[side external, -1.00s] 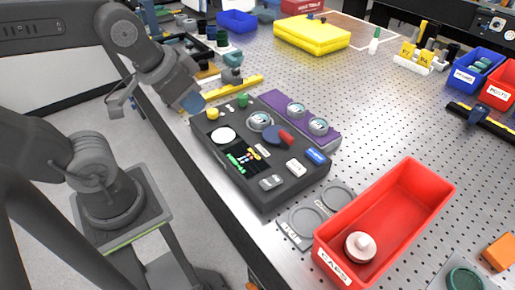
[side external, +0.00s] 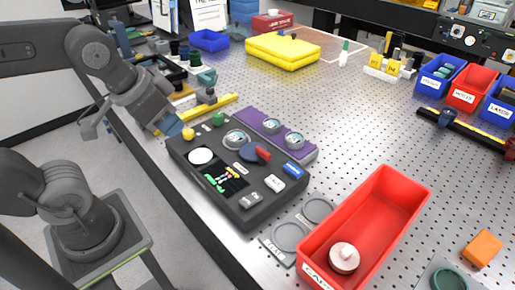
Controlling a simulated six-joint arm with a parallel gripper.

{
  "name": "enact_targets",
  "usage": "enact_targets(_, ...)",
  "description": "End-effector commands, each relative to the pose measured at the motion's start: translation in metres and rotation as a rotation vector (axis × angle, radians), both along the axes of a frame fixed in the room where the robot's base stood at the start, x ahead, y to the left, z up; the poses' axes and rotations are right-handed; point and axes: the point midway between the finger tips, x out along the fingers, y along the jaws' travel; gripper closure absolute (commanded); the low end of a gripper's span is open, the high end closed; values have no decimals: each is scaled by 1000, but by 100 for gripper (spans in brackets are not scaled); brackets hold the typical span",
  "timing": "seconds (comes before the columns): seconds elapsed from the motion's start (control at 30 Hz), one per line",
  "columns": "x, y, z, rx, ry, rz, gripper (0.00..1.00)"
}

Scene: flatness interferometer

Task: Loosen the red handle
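The red handle (side external: 263,154) is a short bar on the black instrument box (side external: 230,213). I see nothing held.
A red bin (side external: 407,207) labelled CAPS holds a white-topped cap (side external: 344,257). A yellow bar (side external: 222,104) lies behind the box.

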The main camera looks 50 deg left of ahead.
Motion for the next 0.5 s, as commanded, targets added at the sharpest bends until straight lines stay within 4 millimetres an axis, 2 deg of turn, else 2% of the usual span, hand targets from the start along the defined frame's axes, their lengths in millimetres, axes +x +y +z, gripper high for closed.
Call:
enact_targets(0.03,7,-2,4,21,20,-49,80)
enact_targets(0.17,35,-8,18,113,100,-280,67)
enact_targets(0.23,55,-14,25,169,150,-441,61)
enact_targets(0.37,94,-26,30,255,238,-756,61)
enact_targets(0.5,133,-41,26,317,313,-1079,61)
